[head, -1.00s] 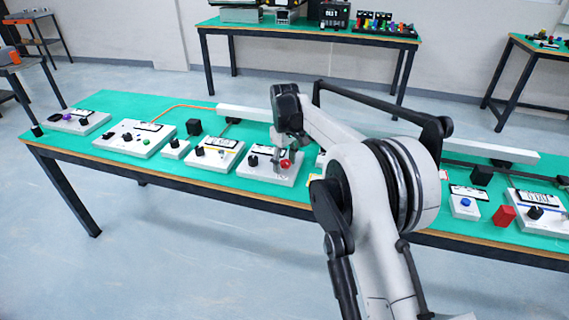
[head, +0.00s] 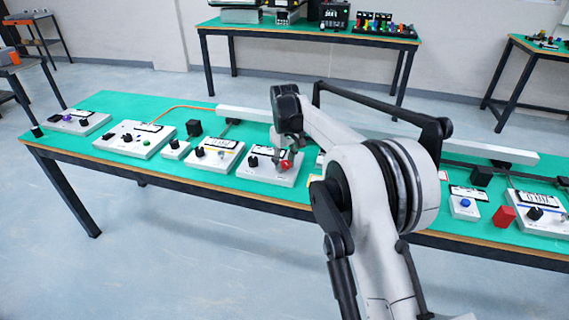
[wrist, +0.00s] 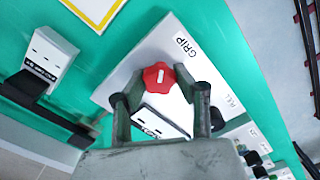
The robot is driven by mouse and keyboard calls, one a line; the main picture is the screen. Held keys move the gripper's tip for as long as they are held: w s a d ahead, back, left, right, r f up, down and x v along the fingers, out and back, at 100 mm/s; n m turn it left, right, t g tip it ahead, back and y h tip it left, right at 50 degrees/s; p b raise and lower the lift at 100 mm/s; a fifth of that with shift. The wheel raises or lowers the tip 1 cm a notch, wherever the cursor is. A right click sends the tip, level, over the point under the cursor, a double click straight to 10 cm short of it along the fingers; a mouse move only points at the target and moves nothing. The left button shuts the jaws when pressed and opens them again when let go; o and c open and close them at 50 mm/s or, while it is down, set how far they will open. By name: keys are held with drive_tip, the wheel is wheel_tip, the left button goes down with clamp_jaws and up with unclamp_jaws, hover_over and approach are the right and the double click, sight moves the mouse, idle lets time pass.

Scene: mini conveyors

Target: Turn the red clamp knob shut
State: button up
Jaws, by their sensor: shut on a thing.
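The red clamp knob (head: 285,165) sits on a white panel (head: 262,172) on the green bench. In the wrist view the lobed red knob (wrist: 158,75) lies between the two fingertips of my gripper (wrist: 160,99), beside the word GRIP on the white panel (wrist: 222,62). My gripper (head: 288,158) reaches down from above and is shut on the knob. A black knob (head: 253,161) stands on the same panel to the left. The fingers partly hide the knob in the head view.
A blue-knob box (head: 465,203) and a red block (head: 503,216) are to the right. A pale rail (head: 245,114) runs behind.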

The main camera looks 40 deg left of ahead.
sight(287, 162)
drive_tip(key=m, duration=0.4)
drive_tip(key=shift+w, duration=0.1)
drive_tip(key=m, duration=0.8)
drive_tip(key=shift+w+d, duration=0.1)
drive_tip(key=shift+d, duration=0.05)
drive_tip(key=shift+m, duration=2.1)
drive_tip(key=o, duration=1.1)
drive_tip(key=shift+r, duration=0.1)
wheel_tip(287, 162, up, 12)
drive_tip(key=shift+d+f, duration=0.1)
